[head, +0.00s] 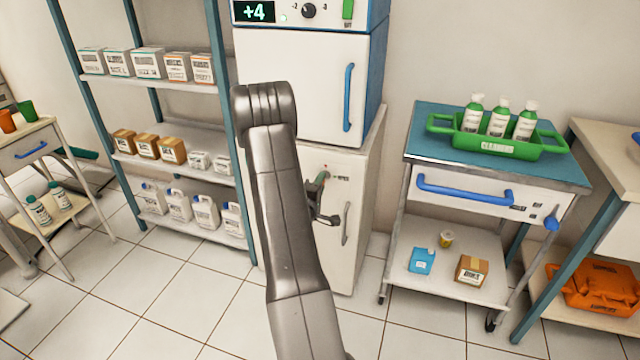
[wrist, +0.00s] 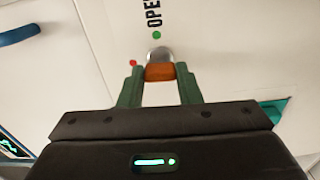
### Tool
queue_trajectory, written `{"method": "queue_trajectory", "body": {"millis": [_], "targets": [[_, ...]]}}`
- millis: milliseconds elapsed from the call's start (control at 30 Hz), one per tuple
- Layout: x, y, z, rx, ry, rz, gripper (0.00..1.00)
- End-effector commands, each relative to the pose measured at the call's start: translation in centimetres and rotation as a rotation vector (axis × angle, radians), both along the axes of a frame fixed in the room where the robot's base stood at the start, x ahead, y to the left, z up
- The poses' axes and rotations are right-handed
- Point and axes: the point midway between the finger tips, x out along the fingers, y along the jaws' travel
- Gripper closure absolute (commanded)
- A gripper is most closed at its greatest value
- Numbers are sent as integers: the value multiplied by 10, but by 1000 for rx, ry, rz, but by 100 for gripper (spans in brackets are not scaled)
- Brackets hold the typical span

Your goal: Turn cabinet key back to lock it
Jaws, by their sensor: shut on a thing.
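The white cabinet (head: 352,185) stands under the upper unit in the head view, its door closed. My gripper (head: 320,180) is at the upper part of its front, partly hidden behind my arm. In the wrist view my gripper's green fingers (wrist: 160,82) are shut on the orange key head (wrist: 160,73). The key sits in a round silver lock (wrist: 160,53). A green dot (wrist: 157,35) beside partly visible "OPE" lettering lies beyond the lock, and a red dot (wrist: 133,63) lies to its left. The key's exact angle is hard to tell.
A white upper unit (head: 300,85) with a blue handle stands on the cabinet. A shelf rack (head: 185,185) is close on the left. A teal-topped cart (head: 425,135) with a green bottle tray (head: 490,145) stands to the right. Tiled floor in front is clear.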

Motion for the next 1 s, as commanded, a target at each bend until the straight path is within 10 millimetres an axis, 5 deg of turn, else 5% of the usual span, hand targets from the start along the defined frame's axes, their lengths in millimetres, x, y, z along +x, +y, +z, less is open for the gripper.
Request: {"method": "queue_trajectory", "body": {"millis": [667,700,767,1000], "targets": [[0,1,0,-54,19,2,92],[0,1,0,-53,18,2,61],[0,1,0,-53,18,2,50],[0,0,0,-52,17,1,47]]}}
